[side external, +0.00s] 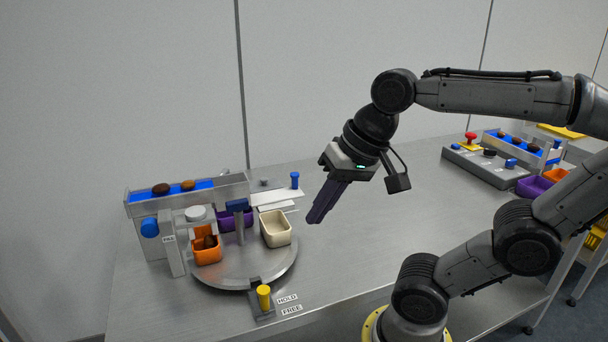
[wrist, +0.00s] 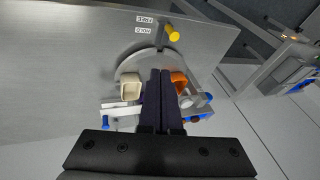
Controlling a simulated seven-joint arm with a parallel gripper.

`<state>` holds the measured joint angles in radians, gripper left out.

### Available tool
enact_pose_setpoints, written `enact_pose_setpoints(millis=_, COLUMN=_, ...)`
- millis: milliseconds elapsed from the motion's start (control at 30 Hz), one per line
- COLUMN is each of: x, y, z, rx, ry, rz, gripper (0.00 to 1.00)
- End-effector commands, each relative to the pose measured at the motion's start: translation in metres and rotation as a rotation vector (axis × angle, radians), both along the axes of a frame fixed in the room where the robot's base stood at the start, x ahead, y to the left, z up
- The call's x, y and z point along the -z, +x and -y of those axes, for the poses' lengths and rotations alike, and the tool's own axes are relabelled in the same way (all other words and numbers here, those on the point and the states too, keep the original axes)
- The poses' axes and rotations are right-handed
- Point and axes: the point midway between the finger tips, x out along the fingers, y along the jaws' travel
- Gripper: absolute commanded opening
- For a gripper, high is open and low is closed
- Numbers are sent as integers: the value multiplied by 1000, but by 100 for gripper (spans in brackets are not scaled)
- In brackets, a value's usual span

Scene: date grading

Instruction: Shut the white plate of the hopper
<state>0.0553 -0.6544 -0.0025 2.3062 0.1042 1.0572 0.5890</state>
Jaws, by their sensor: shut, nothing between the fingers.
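The white plate (side external: 278,197) juts out to the right of the hopper (side external: 140,211), with a blue knob (side external: 294,181) standing at its outer end. The hopper has a blue bed carrying two brown dates. My gripper (side external: 314,219) is shut and empty, pointing down above the bench, right of the plate and apart from it. In the wrist view my shut fingers (wrist: 159,72) cover the middle of the station. White strips and a blue knob (wrist: 105,122) show there to their left; I cannot tell how the strips join.
Below the hopper, a round turntable (side external: 240,274) carries orange (side external: 208,255), cream (side external: 275,231) and purple cups. A yellow-knobbed lever (side external: 264,297) stands at its front by HOLD and FREE labels. A second station (side external: 490,165) stands back right. Bench between is clear.

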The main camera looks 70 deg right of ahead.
Motion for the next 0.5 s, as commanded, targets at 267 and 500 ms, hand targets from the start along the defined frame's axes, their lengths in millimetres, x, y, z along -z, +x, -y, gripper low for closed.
enact_pose_setpoints(millis=267, x=-46, y=78, z=57, rx=753, ry=360, rz=-157, gripper=0)
enact_pose_setpoints(millis=500, x=-46, y=126, z=172, rx=1327, ry=620, rz=-259, gripper=0)
